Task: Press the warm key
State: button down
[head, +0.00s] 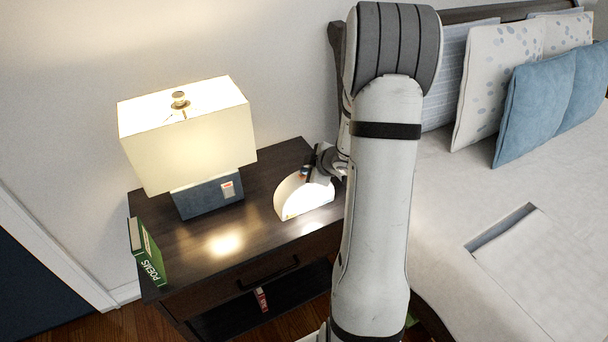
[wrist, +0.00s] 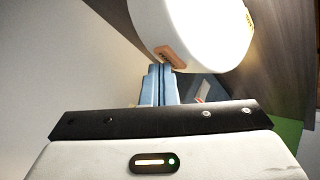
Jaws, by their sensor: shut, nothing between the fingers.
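A white half-round lamp (head: 291,196), glowing, stands on the nightstand (head: 254,256). In the wrist view the lamp (wrist: 205,28) fills the upper middle, with a small orange-brown key (wrist: 172,57) on its near rim. Its marking is too small to read. My gripper (wrist: 160,69) has its blue fingers shut and empty, with the tips right by this key; I cannot tell whether they touch it. In the head view my gripper (head: 305,174) is at the half-round lamp's upper edge, partly hidden by my wrist.
A lit table lamp (head: 187,135) stands left, with a small red-and-white patch (head: 228,190) on its dark blue base (head: 206,195). A green book (head: 147,252) stands at the nightstand's left edge. The bed (head: 480,230) is on the right. The nightstand's front middle is clear.

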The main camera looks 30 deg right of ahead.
jog(key=shift+r+p, duration=0.55)
jog(key=shift+p, duration=0.15)
notch_tip(320, 180, up, 6)
jog(key=p, duration=0.6)
dwell(0.4)
